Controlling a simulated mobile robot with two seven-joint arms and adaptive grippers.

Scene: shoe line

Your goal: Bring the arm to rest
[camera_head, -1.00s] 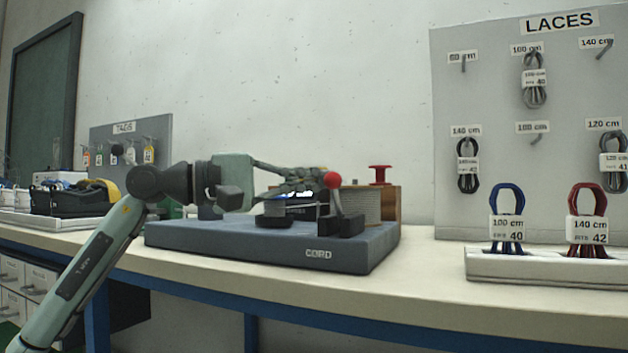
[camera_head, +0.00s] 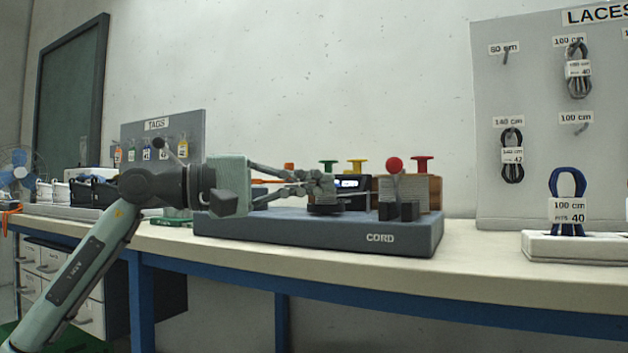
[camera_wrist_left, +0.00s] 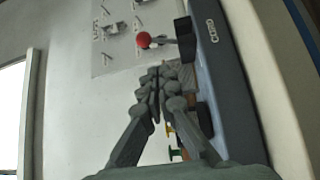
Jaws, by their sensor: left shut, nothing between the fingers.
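My left arm comes in from the left in the head view. Its left gripper (camera_head: 325,190) is shut and empty, pointing right, in front of or over the grey CORD base (camera_head: 330,232). In the left wrist view the gripper's fingers (camera_wrist_left: 157,80) are together with nothing between them, and the CORD base (camera_wrist_left: 222,80) runs along their right side. A red ball-topped lever (camera_head: 395,165) stands right of the fingertips; its red ball shows in the left wrist view (camera_wrist_left: 144,40). I cannot tell the exact gap between gripper and base. My right gripper is not in view.
The base also carries a small lit display (camera_head: 348,184) and coloured knobs (camera_head: 357,163). A LACES board (camera_head: 545,130) and a white lace tray (camera_head: 575,247) are at the right. A TAGS board (camera_head: 165,145) is at the left. The bench front (camera_head: 480,265) is clear.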

